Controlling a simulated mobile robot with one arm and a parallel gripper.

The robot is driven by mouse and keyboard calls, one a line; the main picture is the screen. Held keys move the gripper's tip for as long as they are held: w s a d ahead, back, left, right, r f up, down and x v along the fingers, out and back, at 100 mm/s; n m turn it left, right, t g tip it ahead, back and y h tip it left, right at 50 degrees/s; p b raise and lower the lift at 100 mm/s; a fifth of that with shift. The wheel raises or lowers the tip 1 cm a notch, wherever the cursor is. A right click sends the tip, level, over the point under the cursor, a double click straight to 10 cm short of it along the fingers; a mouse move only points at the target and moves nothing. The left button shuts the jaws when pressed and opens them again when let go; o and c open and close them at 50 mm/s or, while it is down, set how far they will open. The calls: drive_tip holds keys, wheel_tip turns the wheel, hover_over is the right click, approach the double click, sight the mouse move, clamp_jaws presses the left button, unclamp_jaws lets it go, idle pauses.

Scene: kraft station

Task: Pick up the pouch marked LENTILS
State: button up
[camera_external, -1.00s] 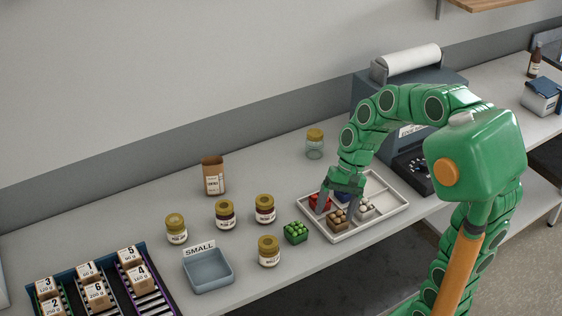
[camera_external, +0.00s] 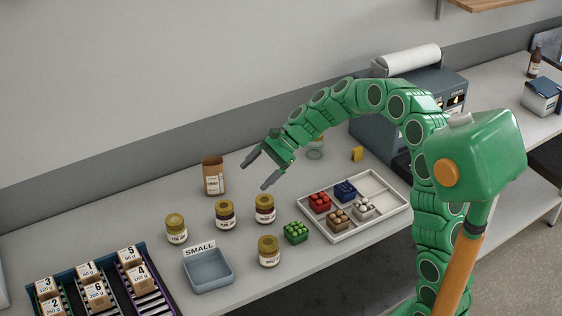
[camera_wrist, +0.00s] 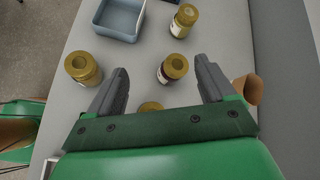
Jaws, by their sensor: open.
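A brown kraft pouch (camera_external: 213,176) stands upright and open at the top near the back of the counter; its white label is too small to read. In the wrist view part of the brown pouch (camera_wrist: 247,88) shows at the right, just outside the right finger. My gripper (camera_external: 258,170) is open and empty, raised above the counter to the right of the pouch. In the wrist view its two fingers (camera_wrist: 160,85) are spread wide, with a gold-lidded jar (camera_wrist: 172,68) visible beyond and between them.
Several gold-lidded jars (camera_external: 224,214) stand in front of the pouch. A grey bin (camera_external: 208,270) marked SMALL is near the front edge. A divided white tray (camera_external: 372,222) holds small baskets, with a green basket (camera_external: 296,232) beside it. Numbered packs on racks (camera_external: 150,290) are at front left.

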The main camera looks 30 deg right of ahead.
drive_tip(key=w+f+m+t+y, duration=0.2)
drive_tip(key=w+f+m, duration=0.25)
drive_tip(key=w, duration=0.65)
drive_tip(key=m+t, duration=0.2)
drive_tip(key=m, duration=0.2)
approach(212, 164)
wheel_tip(212, 164, down, 4)
drive_tip(key=w, duration=0.2)
drive_tip(key=shift+a+r+x, duration=0.15)
drive_tip(key=shift+r+x, duration=0.15)
drive_tip(key=shift+x, duration=1.1)
drive_tip(key=shift+a+r+x, duration=0.1)
drive_tip(key=shift+r+x, duration=0.2)
drive_tip(key=shift+x, duration=1.05)
drive_tip(key=shift+a+r+x, duration=0.15)
drive_tip(key=shift+r+x, duration=0.1)
drive_tip(key=shift+x, duration=1.15)
drive_tip(key=shift+c, duration=0.3)
drive_tip(key=c, duration=1.3)
drive_tip(key=shift+r, duration=0.1)
